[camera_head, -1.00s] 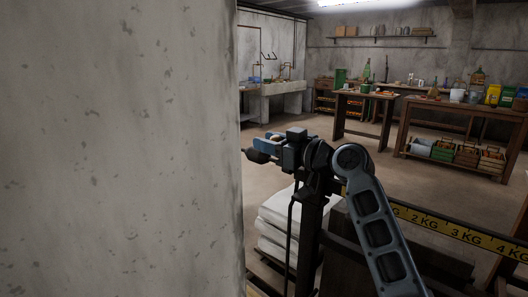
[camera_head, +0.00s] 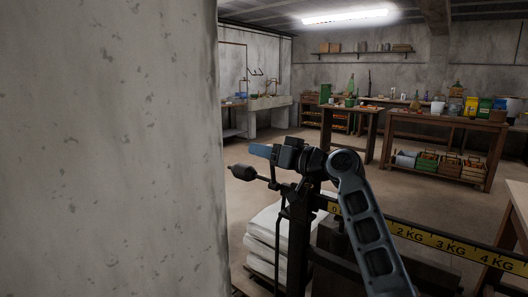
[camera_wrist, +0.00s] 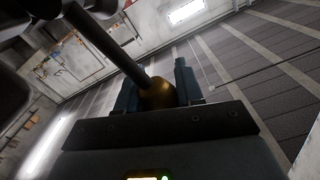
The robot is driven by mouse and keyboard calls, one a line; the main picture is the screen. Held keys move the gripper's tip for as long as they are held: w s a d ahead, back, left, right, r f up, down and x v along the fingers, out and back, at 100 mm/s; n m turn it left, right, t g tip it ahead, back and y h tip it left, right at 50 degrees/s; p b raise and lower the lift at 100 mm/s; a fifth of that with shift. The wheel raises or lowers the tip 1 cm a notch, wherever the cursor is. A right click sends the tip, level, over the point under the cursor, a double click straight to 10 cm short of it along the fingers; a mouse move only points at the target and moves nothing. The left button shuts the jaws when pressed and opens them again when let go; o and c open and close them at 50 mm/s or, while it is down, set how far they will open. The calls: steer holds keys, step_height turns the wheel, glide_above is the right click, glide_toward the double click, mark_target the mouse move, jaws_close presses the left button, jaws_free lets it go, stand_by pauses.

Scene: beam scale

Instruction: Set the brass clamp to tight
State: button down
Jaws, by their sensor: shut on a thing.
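The brass clamp (camera_wrist: 158,94) shows in the wrist view as a rounded brass piece with a dark rod beside it. My gripper (camera_wrist: 156,82) has its blue fingers on either side of the brass piece and is shut on it. In the head view my gripper (camera_head: 264,151) is at the left end of the beam scale (camera_head: 445,246), above the dark counterweight (camera_head: 243,172). The brass piece cannot be made out there, and my arm hides part of the scale's post. The clamp's setting cannot be read.
A concrete wall or pillar (camera_head: 110,150) fills the left of the head view. White sacks (camera_head: 270,237) are stacked low beside the scale. Workbenches (camera_head: 437,129) with bottles and crates stand farther back, with open floor before them.

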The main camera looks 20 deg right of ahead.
steer(key=c, duration=0.8)
jaws_free()
steer(key=shift+d, duration=0.1)
steer(key=shift+b+v, duration=0.55)
steer(key=shift+v, duration=3.3)
steer(key=shift+s, duration=0.1)
